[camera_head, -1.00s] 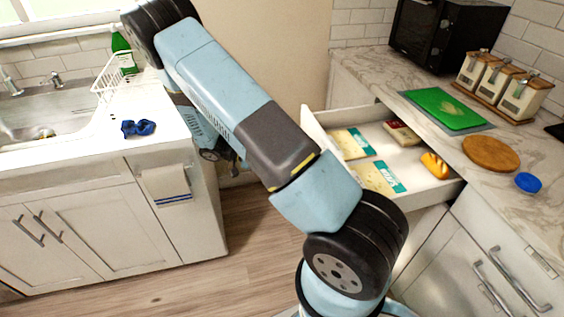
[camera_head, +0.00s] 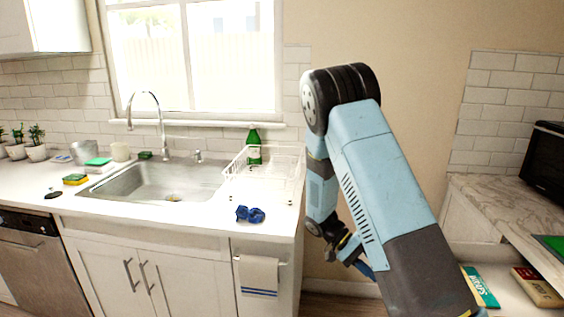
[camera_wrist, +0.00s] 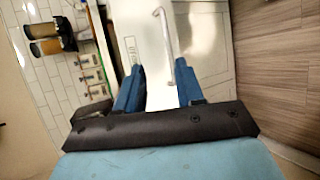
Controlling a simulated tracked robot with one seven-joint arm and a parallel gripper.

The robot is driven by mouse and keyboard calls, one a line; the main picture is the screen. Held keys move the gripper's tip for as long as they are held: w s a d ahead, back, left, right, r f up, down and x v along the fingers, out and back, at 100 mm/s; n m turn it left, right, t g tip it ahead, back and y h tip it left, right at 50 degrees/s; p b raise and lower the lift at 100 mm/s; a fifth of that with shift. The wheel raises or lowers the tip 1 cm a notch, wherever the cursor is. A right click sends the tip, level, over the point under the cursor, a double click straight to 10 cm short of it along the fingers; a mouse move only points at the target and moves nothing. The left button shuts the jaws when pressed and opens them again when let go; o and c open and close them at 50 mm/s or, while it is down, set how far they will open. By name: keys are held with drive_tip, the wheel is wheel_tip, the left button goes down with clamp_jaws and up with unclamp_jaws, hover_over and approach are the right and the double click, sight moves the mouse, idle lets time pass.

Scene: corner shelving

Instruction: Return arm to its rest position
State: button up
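My gripper (camera_wrist: 160,82) shows in the wrist view with two blue fingers spread apart and nothing between them. A white cabinet front with a metal handle (camera_wrist: 168,38) lies beyond the fingers. In the head view my arm is bent at a black joint near the top, with one link running down to the lower right. My gripper (camera_head: 360,262) hangs low behind that link, partly hidden, beside the end of the sink counter.
An open drawer with packets (camera_head: 480,287) lies at the lower right, near my arm. A microwave (camera_head: 546,165) stands on the right counter. The sink counter at left holds a dish rack (camera_head: 268,170), a green bottle (camera_head: 254,146) and a blue item (camera_head: 250,214).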

drive_tip(key=s+a+r+n+t+y, duration=0.1)
drive_tip(key=s+r+t+y, duration=0.25)
drive_tip(key=r, duration=0.65)
drive_tip(key=s+r+n+t+y, duration=0.1)
drive_tip(key=s+r+t+y, duration=0.3)
drive_tip(key=r, duration=0.6)
drive_tip(key=s+a+r+n+t+y, duration=0.2)
drive_tip(key=s+r+t, duration=0.4)
drive_tip(key=s+r, duration=0.4)
drive_tip(key=shift+s+a+r+n, duration=0.15)
drive_tip(key=shift+s+r+n, duration=0.15)
drive_tip(key=shift+s+n, duration=0.65)
drive_tip(key=shift+s+m+y, duration=0.2)
drive_tip(key=shift+m+y, duration=0.05)
